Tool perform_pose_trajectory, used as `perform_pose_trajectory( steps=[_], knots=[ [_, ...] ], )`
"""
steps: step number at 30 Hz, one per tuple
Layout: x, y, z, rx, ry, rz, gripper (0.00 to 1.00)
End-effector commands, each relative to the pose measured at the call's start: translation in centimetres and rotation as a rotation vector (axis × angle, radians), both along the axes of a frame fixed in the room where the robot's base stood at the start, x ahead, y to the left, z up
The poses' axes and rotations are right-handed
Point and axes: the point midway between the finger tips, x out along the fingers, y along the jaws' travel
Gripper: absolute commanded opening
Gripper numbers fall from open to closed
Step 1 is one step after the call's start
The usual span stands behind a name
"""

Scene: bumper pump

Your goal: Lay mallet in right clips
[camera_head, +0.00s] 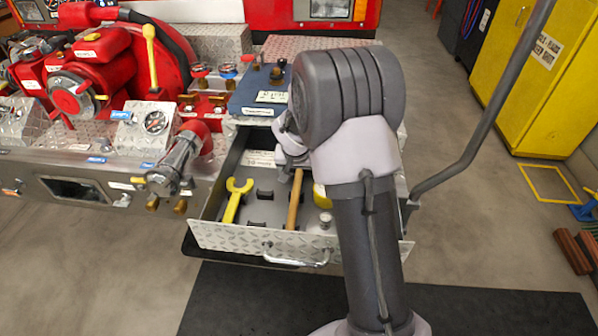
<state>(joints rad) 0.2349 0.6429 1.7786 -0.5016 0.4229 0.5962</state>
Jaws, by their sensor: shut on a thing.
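The mallet's wooden handle (295,200) shows in the open drawer (225,236), running from the front of the drawer up toward my wrist. Its head is not visible behind my arm. My gripper (286,174) is mostly hidden by my wrist and is shut at the upper end of the handle. Black clips (265,194) show on the drawer floor left of the handle, with another dark clip (257,225) nearer the front. Whether the handle rests in clips or hangs just above the floor I cannot tell. The right side of the drawer is partly covered by my arm.
A yellow wrench (234,203) lies at the drawer's left. A yellow object (321,196) and a small metal knob (325,221) sit right of the handle. A blue panel (257,93) stands behind the drawer. A grey rail (480,135) rises at the right.

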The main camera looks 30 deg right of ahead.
Motion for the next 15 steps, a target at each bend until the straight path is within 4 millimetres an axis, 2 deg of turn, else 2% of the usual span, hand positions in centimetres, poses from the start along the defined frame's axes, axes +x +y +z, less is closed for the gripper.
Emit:
perform_pose_trajectory(
  steps=[11,12,15],
  knots=[
    [0.07,-0.01,-0.51,0.000,-0.002,0.000,0.03],
    [0.07,-0.01,-0.51,0.000,-0.002,0.000,0.78],
    [0.06,-0.02,-0.53,0.000,-0.002,0.000,0.98]
  ],
)
